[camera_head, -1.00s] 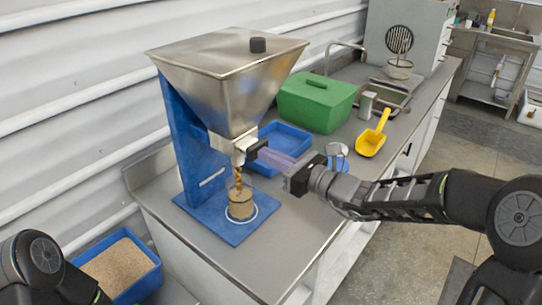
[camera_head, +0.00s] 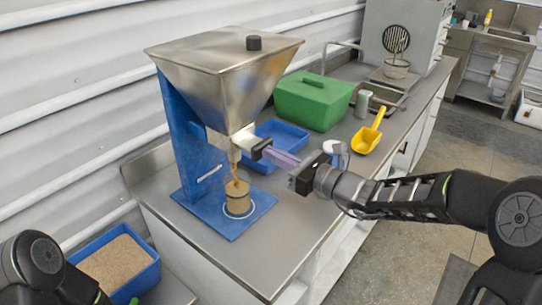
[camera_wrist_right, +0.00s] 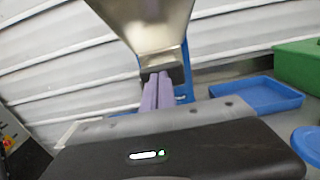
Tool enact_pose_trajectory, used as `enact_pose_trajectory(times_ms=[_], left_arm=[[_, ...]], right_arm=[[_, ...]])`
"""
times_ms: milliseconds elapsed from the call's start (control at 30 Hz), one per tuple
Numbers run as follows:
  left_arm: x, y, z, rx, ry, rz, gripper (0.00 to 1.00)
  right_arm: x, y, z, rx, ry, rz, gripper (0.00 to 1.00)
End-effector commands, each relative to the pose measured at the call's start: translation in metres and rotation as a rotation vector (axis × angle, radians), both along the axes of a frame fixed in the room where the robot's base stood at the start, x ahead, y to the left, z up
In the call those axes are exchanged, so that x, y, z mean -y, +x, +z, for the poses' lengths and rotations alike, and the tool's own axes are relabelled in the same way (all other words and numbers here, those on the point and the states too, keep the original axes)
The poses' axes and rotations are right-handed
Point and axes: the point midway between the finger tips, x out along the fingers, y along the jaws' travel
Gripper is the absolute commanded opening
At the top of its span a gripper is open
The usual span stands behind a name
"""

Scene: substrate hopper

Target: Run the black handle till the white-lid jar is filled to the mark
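The steel hopper (camera_head: 225,85) stands on a blue frame, its outlet over a jar (camera_head: 237,199). The jar is upright on the blue base plate (camera_head: 214,220), inside a white ring. It holds brown substrate to near its top; no lid is on it, and I cannot make out the mark. A brown stream (camera_head: 235,165) falls from the outlet into the jar. My right gripper (camera_head: 268,152) has its purple fingers closed on the black handle (camera_head: 258,148) at the outlet; the handle also shows in the right wrist view (camera_wrist_right: 173,73). My left gripper is out of view.
A blue tray (camera_head: 300,136), green box (camera_head: 313,101), yellow scoop (camera_head: 369,135) and grey can (camera_head: 362,103) stand along the steel counter (camera_head: 275,253). A blue bin of substrate (camera_head: 118,265) is at lower left. The counter's front is bare.

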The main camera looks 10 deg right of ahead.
Motion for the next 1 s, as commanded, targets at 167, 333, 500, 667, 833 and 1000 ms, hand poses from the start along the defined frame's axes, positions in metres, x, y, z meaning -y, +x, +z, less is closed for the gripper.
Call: enact_pose_trajectory(times_ms=[167, 333, 500, 667, 833, 1000], left_arm=[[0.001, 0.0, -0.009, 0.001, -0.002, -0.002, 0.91], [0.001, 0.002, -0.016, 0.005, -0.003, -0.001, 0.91], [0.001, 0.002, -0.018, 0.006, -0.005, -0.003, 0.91], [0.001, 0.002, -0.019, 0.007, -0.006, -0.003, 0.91], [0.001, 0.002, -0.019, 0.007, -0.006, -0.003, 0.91], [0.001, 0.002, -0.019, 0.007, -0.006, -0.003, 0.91]], right_arm=[[0.024, -0.023, -0.004, -0.002, -0.003, -0.004, 0.0], [0.048, -0.051, -0.005, -0.004, -0.003, -0.005, 0.0], [0.064, -0.069, -0.004, -0.007, -0.003, -0.004, 0.0], [0.069, -0.076, -0.004, -0.007, -0.002, -0.002, 0.0], [0.07, -0.077, -0.004, -0.009, -0.002, -0.002, 0.0], [0.07, -0.077, -0.004, -0.009, -0.002, -0.002, 0.0]])
